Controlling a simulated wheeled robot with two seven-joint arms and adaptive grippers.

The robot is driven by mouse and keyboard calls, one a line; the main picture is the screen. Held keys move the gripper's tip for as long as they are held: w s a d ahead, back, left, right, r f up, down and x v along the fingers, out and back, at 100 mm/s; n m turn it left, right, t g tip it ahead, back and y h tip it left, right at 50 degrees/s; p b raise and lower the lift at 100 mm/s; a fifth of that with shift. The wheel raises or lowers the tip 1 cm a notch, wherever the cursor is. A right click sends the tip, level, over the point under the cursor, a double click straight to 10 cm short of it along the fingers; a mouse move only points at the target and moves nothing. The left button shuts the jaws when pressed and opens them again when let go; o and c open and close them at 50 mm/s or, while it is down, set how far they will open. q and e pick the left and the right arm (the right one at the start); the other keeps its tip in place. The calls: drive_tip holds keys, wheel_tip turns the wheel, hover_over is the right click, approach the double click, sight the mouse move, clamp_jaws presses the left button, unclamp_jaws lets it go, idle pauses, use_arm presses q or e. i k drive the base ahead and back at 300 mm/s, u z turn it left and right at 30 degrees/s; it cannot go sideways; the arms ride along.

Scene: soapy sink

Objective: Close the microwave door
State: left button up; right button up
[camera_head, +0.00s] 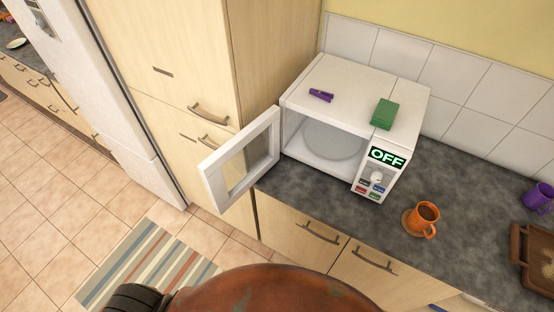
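A white microwave (352,84) stands on the dark counter against the tiled wall. Its display reads OFF. Its white-framed door (212,172) is hinged on the left and stands wide open, swung out past the counter's front edge toward the left. A round plate (333,140) lies inside and nothing shows on it. Neither of my grippers can be made out in the head view, and nothing is seen touching the door.
A green block (385,114) and a purple item (321,95) lie on top of the microwave. An orange mug (424,218) stands right of it on the counter (470,200). A purple mug (538,196) and brown tray (517,243) are farther right. Tall cabinet (180,60) stands left.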

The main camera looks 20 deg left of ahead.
sight(209, 169)
drive_tip(key=z, duration=3.25)
drive_tip(key=k, duration=2.45)
drive_tip(key=u, duration=1.85)
